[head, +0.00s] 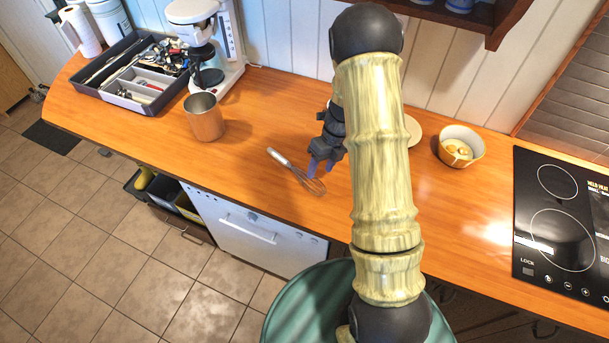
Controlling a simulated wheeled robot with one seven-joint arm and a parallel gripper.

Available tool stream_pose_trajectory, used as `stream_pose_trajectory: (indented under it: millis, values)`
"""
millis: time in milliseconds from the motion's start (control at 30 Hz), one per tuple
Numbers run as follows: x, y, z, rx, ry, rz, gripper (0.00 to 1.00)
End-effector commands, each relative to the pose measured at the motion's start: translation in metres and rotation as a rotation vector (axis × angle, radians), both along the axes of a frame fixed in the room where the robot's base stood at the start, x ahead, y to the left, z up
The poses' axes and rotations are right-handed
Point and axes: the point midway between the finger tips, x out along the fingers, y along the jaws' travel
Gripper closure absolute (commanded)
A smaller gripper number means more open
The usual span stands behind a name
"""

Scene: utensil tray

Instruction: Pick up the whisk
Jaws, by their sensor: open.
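A small whisk (310,182) with a metal wire head lies on the wooden counter (255,195). Its handle (277,156) points to the upper left and its wires to the lower right. My arm hides the counter to the right of the gripper.
A copper-coloured cup (204,118) stands left of the whisk. Behind it are a coffee machine (236,60) and a dark utensil tray (108,87). A bowl (461,146) and a black cooktop (560,215) are at the right. Counter between cup and whisk is clear.

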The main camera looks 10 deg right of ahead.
Motion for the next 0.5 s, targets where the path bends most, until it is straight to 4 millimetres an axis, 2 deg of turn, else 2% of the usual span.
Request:
stream_pose_trajectory:
  millis: [367,500]
  values:
    - [-0.001,0.001,-0.003,0.000,0.000,0.000,0.48]
    - [-0.003,0.005,-0.012,0.001,0.003,0.000,0.48]
